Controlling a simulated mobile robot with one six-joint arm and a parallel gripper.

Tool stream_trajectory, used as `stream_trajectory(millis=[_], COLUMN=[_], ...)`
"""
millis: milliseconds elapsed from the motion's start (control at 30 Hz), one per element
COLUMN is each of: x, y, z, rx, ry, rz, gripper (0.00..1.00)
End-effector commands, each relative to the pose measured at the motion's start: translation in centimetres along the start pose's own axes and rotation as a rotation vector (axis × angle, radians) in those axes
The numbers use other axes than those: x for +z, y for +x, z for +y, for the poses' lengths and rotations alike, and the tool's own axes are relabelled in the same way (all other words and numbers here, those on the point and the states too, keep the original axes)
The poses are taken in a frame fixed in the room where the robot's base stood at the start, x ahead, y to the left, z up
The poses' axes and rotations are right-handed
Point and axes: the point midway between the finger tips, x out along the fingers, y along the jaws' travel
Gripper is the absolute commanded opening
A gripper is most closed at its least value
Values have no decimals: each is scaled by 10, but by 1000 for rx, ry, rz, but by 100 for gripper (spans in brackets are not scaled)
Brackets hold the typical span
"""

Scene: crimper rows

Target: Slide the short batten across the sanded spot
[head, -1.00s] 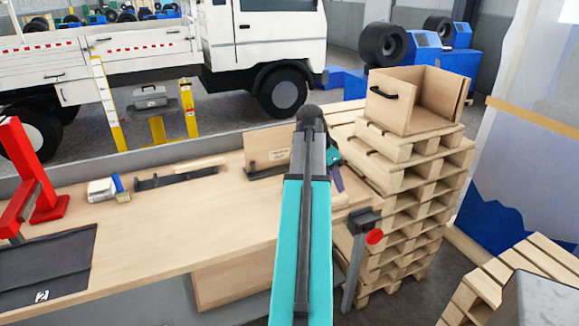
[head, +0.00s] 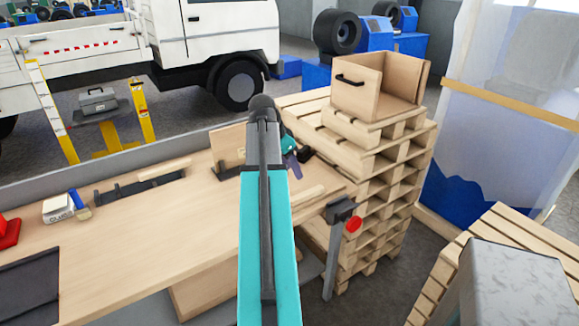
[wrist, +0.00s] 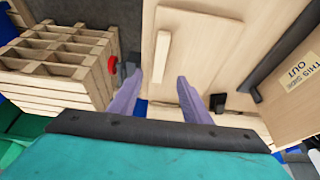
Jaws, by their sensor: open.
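A pale wooden batten (head: 300,205) lies on the bench right of my arm in the head view. A batten (wrist: 161,45), apparently the same one, lies beyond my fingers in the wrist view. Another pale batten (head: 163,170) lies by a dark rack farther left; I cannot tell which is the short one. My gripper (wrist: 158,98) is open, its two purple fingers apart with nothing held between them. In the head view my gripper (head: 293,163) is partly hidden by my arm, above the bench's right end. I cannot clearly make out the sanded spot.
The bench (head: 130,245) is bare in its middle. A dark rack (head: 120,190) and an upright panel (wrist: 300,80) stand along its back. Stacked pallets (head: 385,185) carry an open box (head: 375,88) at the right. A red-ended clamp (head: 340,225) sits at the bench's right end.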

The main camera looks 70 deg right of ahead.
Motion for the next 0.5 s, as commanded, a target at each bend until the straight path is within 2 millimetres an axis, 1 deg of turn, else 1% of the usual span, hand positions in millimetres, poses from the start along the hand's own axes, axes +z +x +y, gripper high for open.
stream_trajectory(millis=[267, 500], x=[2, 3], y=[18, 43], z=[-1, -1], rx=[0, 1], ry=[-4, -4], rz=[-1, -2], gripper=[44, 44])
